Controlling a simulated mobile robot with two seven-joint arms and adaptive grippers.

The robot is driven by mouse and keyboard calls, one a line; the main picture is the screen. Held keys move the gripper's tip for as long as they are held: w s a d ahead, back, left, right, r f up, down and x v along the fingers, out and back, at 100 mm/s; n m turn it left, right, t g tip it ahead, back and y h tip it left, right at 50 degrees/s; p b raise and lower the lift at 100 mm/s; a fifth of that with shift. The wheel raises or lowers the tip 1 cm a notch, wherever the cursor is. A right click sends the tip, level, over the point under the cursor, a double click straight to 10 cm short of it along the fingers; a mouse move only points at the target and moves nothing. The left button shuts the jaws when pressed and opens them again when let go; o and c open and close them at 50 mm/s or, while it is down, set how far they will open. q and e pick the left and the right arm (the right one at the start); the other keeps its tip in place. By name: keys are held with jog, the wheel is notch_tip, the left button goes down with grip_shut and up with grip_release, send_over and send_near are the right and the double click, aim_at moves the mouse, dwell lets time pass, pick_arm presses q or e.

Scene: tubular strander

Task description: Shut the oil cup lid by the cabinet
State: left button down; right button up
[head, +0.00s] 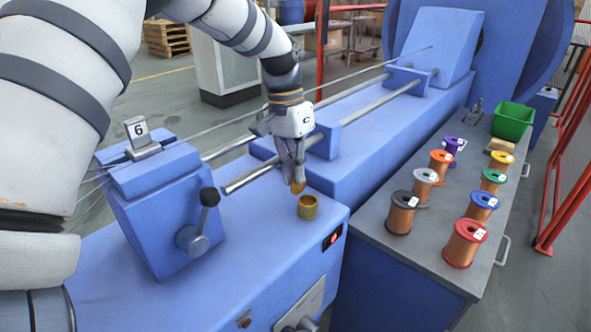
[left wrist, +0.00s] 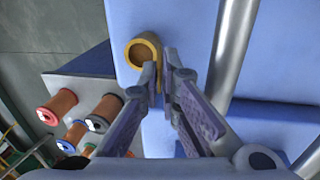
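The oil cup (head: 308,207) is a small brass cup on the blue cabinet top, near its right edge. Its round mouth is uncovered and also shows in the left wrist view (left wrist: 144,52). The lid (head: 298,187) stands raised at the cup's rim on the gripper side. My left gripper (head: 292,172) points down just behind the cup, with its fingertips close together at the lid. In the left wrist view the fingertips (left wrist: 161,75) have the lid's yellow edge between them; whether they press on it is unclear. My right gripper is out of view.
A black-knobbed lever (head: 209,197) stands left of the cup. Steel rods (head: 250,176) run behind the gripper. A grey bench (head: 450,240) on the right holds several wire spools and a green bin (head: 513,121). The cabinet top in front of the cup is clear.

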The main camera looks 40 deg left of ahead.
pick_arm(q)
jog(key=shift+d+r+y+p, duration=0.35)
jog(key=shift+y+p, duration=0.1)
jog(key=shift+y, duration=0.15)
jog(key=shift+d+f+y, duration=0.1)
jog(key=shift+d+y, duration=0.25)
jog(key=shift+y, duration=0.35)
jog(key=shift+s+d+f+t+y, duration=0.15)
jog(key=shift+d+y, duration=0.15)
jog(key=shift+y, duration=0.4)
jog(key=shift+w+d+f+t+y, duration=0.15)
jog(key=shift+d+y, duration=0.2)
jog(key=shift+y, duration=0.35)
jog(key=shift+s+d+f+y, duration=0.15)
jog(key=shift+d+y, duration=0.15)
jog(key=shift+y, duration=0.4)
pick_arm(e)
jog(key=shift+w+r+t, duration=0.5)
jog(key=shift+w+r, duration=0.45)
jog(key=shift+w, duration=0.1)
pick_arm(q)
jog(key=c, duration=1.8)
grip_release()
